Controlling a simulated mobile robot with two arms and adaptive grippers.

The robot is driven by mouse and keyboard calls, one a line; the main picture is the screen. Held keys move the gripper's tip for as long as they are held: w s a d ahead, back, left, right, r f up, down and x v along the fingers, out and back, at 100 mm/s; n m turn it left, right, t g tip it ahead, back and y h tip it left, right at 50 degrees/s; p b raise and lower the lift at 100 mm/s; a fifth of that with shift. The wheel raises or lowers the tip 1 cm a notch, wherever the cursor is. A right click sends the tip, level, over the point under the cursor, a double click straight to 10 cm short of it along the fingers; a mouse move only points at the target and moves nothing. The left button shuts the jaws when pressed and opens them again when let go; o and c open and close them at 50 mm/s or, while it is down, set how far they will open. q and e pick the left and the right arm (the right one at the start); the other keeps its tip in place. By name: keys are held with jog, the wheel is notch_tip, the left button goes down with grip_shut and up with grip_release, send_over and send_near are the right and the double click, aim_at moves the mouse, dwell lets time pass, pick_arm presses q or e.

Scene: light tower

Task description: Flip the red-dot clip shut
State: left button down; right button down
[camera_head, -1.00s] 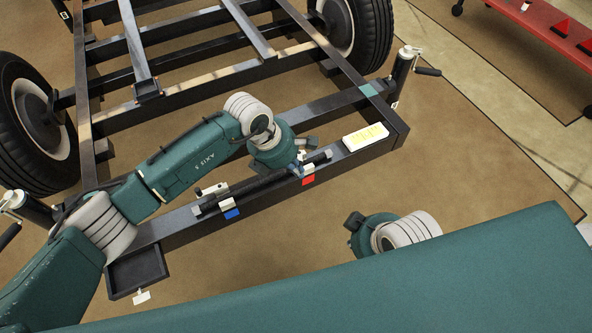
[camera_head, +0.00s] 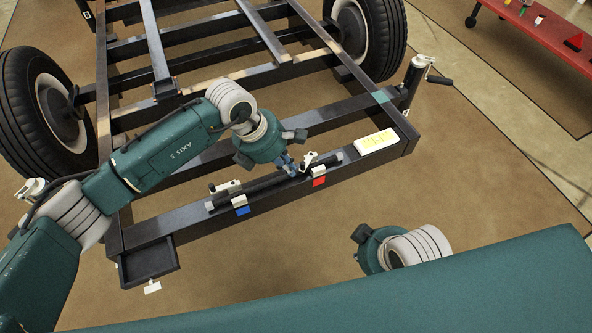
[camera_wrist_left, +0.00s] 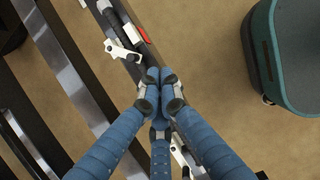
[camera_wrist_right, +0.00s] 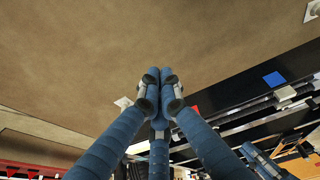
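The red-dot clip (camera_head: 309,159) is a white clip above a red tag (camera_head: 319,182) on the dark front beam. Its white lever stands out at an angle from the black rod. It also shows in the left wrist view (camera_wrist_left: 122,51), beyond my fingertips and a little left. My left gripper (camera_head: 291,169) is just left of this clip, over the rod; its blue fingertips are together and hold nothing visible. I cannot tell whether they touch the rod. My right gripper (camera_wrist_right: 159,75) has its fingertips together and empty, away from the beam. In the head view its fingers are hidden.
Another white clip (camera_head: 229,188) with a blue tag (camera_head: 242,210) is on the same beam to the left. A white box with yellow marks (camera_head: 376,141) lies at the beam's right end. A black tray (camera_head: 150,262) hangs at the left end. A jack (camera_head: 413,80) stands at the right corner.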

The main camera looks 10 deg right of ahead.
pick_arm(q)
jog(key=v, duration=0.4)
jog(key=shift+s+r, duration=0.15)
jog(key=shift+s, duration=0.1)
